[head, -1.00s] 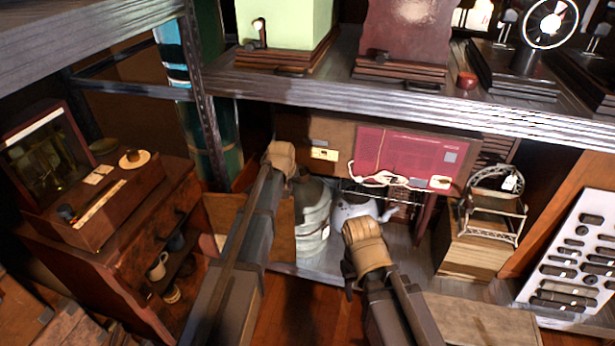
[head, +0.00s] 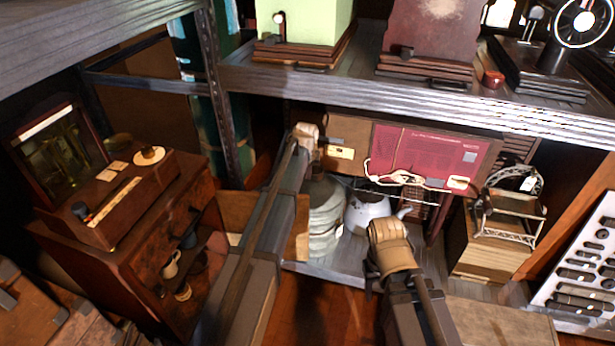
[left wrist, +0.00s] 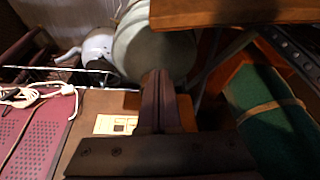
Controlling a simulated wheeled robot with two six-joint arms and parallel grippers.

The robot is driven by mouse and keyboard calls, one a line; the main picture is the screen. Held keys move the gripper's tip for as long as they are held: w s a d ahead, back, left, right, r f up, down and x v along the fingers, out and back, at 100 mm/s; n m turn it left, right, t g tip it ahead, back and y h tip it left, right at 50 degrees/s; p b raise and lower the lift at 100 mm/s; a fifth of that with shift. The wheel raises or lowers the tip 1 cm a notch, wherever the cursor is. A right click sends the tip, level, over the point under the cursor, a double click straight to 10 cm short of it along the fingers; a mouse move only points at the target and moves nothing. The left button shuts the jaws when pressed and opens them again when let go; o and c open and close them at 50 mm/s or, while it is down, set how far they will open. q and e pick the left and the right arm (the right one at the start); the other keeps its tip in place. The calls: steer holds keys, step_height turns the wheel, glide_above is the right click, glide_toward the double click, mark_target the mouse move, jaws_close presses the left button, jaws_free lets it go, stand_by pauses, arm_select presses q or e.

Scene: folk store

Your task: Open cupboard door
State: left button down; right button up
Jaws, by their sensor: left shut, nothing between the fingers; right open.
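The dark wooden cupboard (head: 130,255) stands at the left in the head view. Its front shows open shelves with cups. A flat brown wooden panel (head: 236,208) stands out from its right side; it looks like the cupboard door swung open, partly hidden by my left arm. My left gripper (head: 306,136) is beyond the panel, near the lower shelf's back; its fingers are shut and empty in the left wrist view (left wrist: 157,100). A wooden board edge (left wrist: 235,12) crosses the top there, perhaps the same panel. My right gripper (head: 388,235) is open, apart from the cupboard; its fingertips are hard to see.
A grey metal shelf (head: 400,98) runs above the grippers, with a post (head: 218,110) near the cupboard. A stack of pale round items (head: 324,215) and a white kettle (head: 366,210) stand on the lower shelf. A wooden box (head: 485,250) stands to the right.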

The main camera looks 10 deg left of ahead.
arm_select(q)
steer(key=b+x, duration=0.6)
steer(key=x, duration=0.1)
steer(key=s, duration=0.3)
steer(key=s+p, duration=0.1)
steer(key=shift+s+d+r, duration=0.15)
steer(key=shift+d+r, duration=0.15)
steer(key=shift+d, duration=0.05)
